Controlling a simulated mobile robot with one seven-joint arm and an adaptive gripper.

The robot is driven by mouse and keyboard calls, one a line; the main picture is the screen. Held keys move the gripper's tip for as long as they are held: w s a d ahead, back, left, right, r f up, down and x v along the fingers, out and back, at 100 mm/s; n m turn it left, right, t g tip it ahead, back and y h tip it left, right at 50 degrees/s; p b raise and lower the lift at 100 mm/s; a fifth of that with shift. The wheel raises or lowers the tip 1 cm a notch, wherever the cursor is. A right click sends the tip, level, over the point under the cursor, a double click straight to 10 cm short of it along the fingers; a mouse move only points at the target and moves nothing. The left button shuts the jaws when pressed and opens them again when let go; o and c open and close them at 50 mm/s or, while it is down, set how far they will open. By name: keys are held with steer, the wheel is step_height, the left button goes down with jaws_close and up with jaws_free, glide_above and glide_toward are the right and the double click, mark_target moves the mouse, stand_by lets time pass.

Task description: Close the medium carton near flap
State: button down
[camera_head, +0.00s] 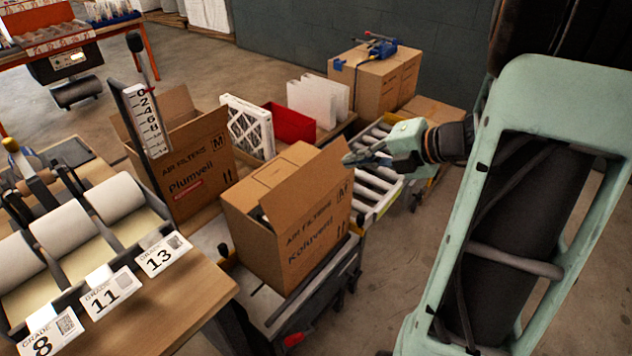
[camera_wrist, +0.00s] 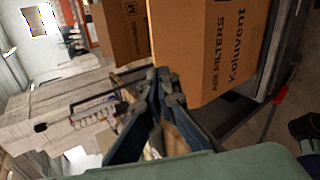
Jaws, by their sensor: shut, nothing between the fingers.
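The brown Koluvent carton (camera_head: 318,243) stands on a cart in the middle of the head view. Its near flap (camera_head: 308,188) stands raised along the printed side, tilted up. The other top flaps (camera_head: 268,172) lie roughly flat, with a dark gap beside the raised flap. My gripper (camera_head: 347,160) is shut and empty, just right of the raised flap's upper right corner; I cannot tell if it touches. In the wrist view, the shut fingertips (camera_wrist: 164,76) are beside the Koluvent carton (camera_wrist: 208,50), close to its edge.
An open Plumveil carton (camera_head: 195,178) stands to the left. A roller conveyor (camera_head: 372,187) lies behind my gripper. A white framed filter (camera_head: 248,125) and a red bin (camera_head: 291,124) stand behind the carton. A bench with rolls (camera_head: 115,199) fills the left front.

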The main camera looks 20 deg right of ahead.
steer(key=s+d+m+t, duration=0.1)
steer(key=m, duration=0.1)
steer(key=b, duration=0.3)
glide_toward(307, 163)
steer(key=x, duration=0.6)
steer(key=shift+w+a+f, duration=0.1)
steer(key=shift+w+f, duration=0.15)
steer(key=shift+f, duration=0.1)
steer(key=shift+r, duration=0.1)
steer(key=shift+w+a+r+p, duration=0.1)
steer(key=shift+p, duration=0.45)
steer(key=shift+w+p, duration=0.1)
steer(key=shift+p, duration=0.25)
